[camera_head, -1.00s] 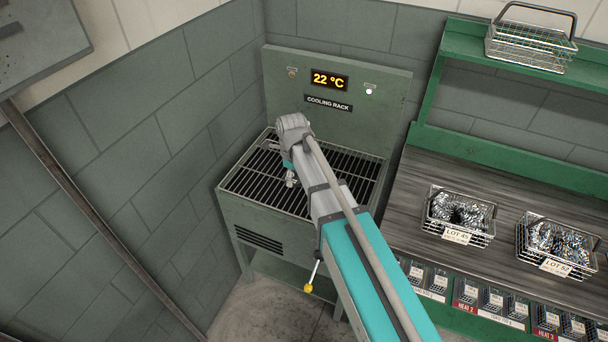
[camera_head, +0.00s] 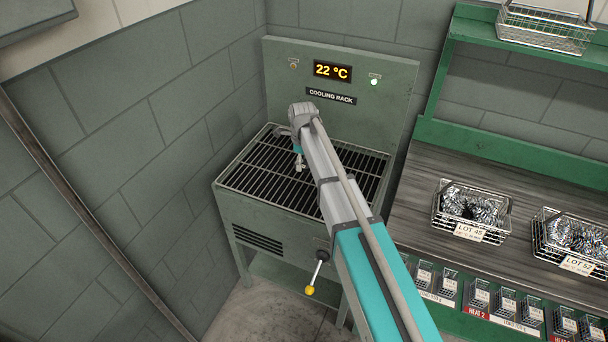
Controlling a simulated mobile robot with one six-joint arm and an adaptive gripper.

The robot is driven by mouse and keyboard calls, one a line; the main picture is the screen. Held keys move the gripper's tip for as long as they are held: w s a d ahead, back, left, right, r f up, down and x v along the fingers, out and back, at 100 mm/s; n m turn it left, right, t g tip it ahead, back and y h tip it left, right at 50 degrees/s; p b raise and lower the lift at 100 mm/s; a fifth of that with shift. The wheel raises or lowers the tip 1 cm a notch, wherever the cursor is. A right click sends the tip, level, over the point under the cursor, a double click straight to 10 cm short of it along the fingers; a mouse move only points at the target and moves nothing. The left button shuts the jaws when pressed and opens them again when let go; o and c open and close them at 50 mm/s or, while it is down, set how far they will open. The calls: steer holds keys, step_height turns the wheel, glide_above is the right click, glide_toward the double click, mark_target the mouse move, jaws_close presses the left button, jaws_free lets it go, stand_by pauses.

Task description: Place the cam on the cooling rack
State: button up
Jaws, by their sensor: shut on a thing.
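The cooling rack (camera_head: 252,180) is a green-grey metal bench with a dark bar grate on top and a labelled back panel. My arm reaches over it from the lower right. My gripper (camera_head: 300,166) points down over the middle of the grate, shut on the cam. The cam is too small and too covered by the gripper to make out its shape. I cannot tell whether it touches the bars or hangs just above them.
The rack's display (camera_head: 332,71) reads 22 °C, with a lit lamp (camera_head: 374,82) beside it. A yellow-knobbed lever (camera_head: 311,289) sticks out in front. A bench at right holds wire baskets of metal parts, LOT 45 (camera_head: 449,232) and LOT 52 (camera_head: 553,265). The visible grate around my gripper is bare.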

mark_target(304, 175)
steer(key=shift+w+f, duration=0.25)
steer(key=shift+f, duration=0.05)
steer(key=shift+f, duration=0.1)
steer(key=shift+w+f+b, duration=0.45)
steer(key=shift+f+b, duration=0.1)
steer(key=shift+b, duration=0.2)
steer(key=shift+d+f+b, duration=0.1)
steer(key=shift+f+b, duration=1.25)
steer(key=shift+f, duration=0.05)
steer(key=shift+f, duration=0.1)
steer(key=o, duration=1.3)
step_height(304, 175, up, 12)
steer(key=p, duration=1.2)
